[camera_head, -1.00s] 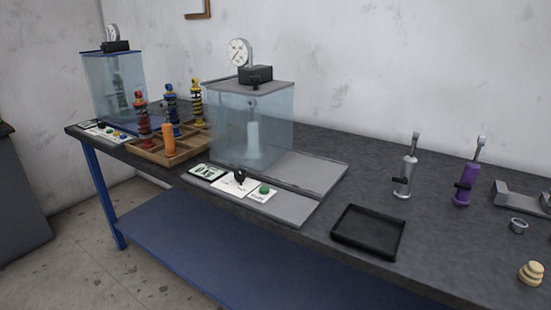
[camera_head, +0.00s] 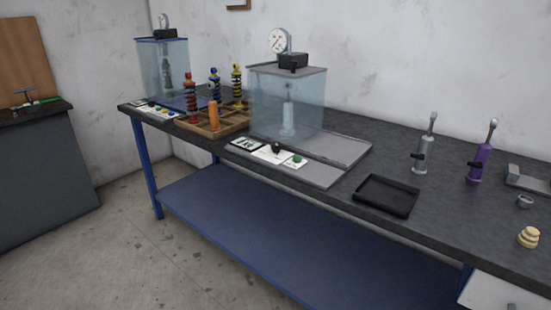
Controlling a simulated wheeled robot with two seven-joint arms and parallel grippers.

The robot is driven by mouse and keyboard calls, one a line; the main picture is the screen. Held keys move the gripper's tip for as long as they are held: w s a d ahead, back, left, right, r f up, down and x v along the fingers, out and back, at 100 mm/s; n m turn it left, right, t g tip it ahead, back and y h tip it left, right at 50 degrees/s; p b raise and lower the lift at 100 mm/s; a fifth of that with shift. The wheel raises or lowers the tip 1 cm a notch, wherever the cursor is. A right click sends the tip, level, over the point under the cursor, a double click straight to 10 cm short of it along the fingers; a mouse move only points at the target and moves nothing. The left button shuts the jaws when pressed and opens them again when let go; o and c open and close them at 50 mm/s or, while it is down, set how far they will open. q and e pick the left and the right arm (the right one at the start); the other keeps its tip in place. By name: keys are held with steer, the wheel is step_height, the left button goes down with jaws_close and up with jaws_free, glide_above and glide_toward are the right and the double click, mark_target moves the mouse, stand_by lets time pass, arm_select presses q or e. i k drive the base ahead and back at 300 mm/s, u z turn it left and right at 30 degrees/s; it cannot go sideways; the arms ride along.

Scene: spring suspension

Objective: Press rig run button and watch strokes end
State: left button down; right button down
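A test rig with a clear box (camera_head: 287,105) stands mid-bench, with a dark lid and a round dial gauge (camera_head: 279,40) on top. A pale cylinder (camera_head: 288,118) stands upright inside the box. In front, on the rig's grey base plate (camera_head: 318,174), are a small display (camera_head: 245,144), a black knob (camera_head: 276,148) and a green button (camera_head: 298,159). The display is too small to read. A second rig with a clear box (camera_head: 163,68) stands at the bench's far left end, with its own panel of small buttons (camera_head: 157,111). Neither gripper is in view.
A wooden tray (camera_head: 213,123) holds several coloured shock absorbers between the rigs. A black tray (camera_head: 386,195), a silver damper (camera_head: 424,150) and a purple damper (camera_head: 481,160) are to the right. Stacked cream rings (camera_head: 528,237) lie near the front edge. Open floor (camera_head: 110,245) is at lower left.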

mark_target(297, 160)
steer(key=u, duration=0.5)
steer(key=i, duration=0.75)
steer(key=z, duration=1.55)
